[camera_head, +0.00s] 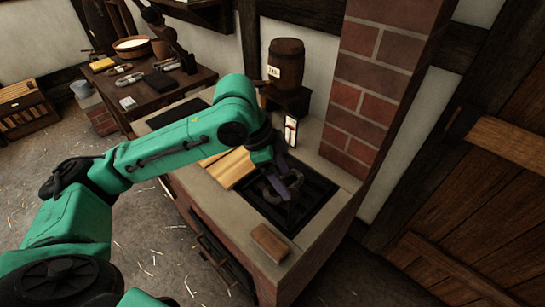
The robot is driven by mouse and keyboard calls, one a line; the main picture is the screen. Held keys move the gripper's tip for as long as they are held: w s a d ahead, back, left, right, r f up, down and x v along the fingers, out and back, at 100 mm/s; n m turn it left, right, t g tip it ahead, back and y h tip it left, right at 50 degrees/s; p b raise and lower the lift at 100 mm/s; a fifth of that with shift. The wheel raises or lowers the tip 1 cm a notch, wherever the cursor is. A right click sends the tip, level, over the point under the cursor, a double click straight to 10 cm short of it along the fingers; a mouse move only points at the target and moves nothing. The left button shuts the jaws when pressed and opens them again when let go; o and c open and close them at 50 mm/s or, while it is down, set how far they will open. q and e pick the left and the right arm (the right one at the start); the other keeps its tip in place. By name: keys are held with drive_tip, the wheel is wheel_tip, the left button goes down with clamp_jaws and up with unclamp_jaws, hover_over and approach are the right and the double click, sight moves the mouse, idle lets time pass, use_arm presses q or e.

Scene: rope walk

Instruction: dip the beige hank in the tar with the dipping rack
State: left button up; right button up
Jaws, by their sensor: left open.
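My left gripper (288,188) is open, low over the dark tar pit (314,215) set in the top of the brick hearth. A greyish, ring-like shape (268,191) lies beside its fingers over the pit. It may be a hank or part of the dipping rack; I cannot tell which, because the gripper and wrist cover part of it. Whether it touches the tar is unclear. Pale hanks (129,81) lie on the wooden table at the back left; their exact colour is hard to tell. My right gripper is out of view.
Light wooden boards (232,169) lie on the hearth left of the pit, and a brown block (269,242) at its front edge. A small barrel (286,62) stands behind. A brick chimney (385,75) rises at the back right. The straw-strewn floor (160,235) is clear.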

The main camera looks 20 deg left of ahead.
use_arm(q)
drive_tip(key=v, duration=0.9)
drive_tip(key=shift+r, duration=0.15)
drive_tip(key=shift+s, duration=0.1)
